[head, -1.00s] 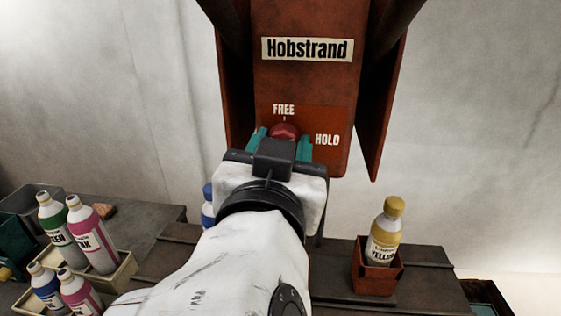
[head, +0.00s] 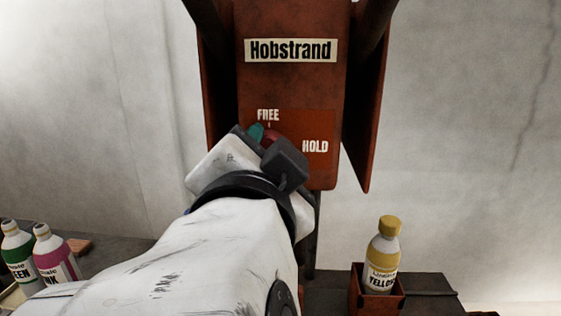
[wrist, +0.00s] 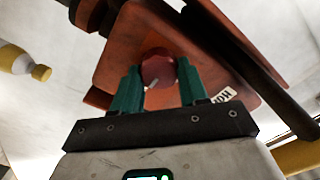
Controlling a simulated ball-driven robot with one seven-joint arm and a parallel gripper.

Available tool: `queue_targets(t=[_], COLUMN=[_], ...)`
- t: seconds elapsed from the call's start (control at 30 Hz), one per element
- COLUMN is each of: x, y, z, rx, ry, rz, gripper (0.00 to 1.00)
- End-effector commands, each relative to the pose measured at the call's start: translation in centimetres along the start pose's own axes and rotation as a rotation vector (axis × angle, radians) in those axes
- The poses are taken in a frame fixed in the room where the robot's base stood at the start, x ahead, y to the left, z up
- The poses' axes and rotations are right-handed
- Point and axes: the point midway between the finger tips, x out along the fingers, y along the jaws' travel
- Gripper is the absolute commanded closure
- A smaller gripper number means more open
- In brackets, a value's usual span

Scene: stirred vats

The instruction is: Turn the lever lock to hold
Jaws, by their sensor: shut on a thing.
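The lever lock is a red knob (head: 271,138) on the rust-red Hobstrand panel (head: 325,122), with FREE lettered above it and HOLD to its right. In the head view my gripper and wrist hide most of it. In the wrist view the red knob (wrist: 158,70) sits between the teal fingers of my gripper (wrist: 157,80), which is shut on it. A short pale mark shows on the knob's face. My gripper is rolled, tilted down to the right in the head view. The HOLD label (wrist: 222,95) is partly hidden behind the right finger in the wrist view.
A yellow bottle (head: 383,255) stands in a small rust-red holder (head: 377,303) at lower right. Green (head: 17,250) and pink (head: 55,255) bottles stand at lower left. Rust-red side plates flank the panel. The wall behind is bare.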

Motion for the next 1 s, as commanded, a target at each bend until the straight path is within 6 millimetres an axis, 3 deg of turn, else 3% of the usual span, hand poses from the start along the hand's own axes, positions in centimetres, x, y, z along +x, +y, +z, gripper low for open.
queue_targets(t=[0.47, 0.5, 0.77, 1.0], x=[0.01, 0.01, 0.01, 0.02], y=[0.06, 0.06, 0.04, 0.03], z=[0.05, 0.05, 0.02, 0.0], rx=[0.016, 0.016, 0.015, 0.015], ry=[-0.002, -0.002, -0.001, 0.0], rz=[0.002, 0.002, 0.001, 0.001], gripper=[0.87, 0.56, 0.31, 0.31])
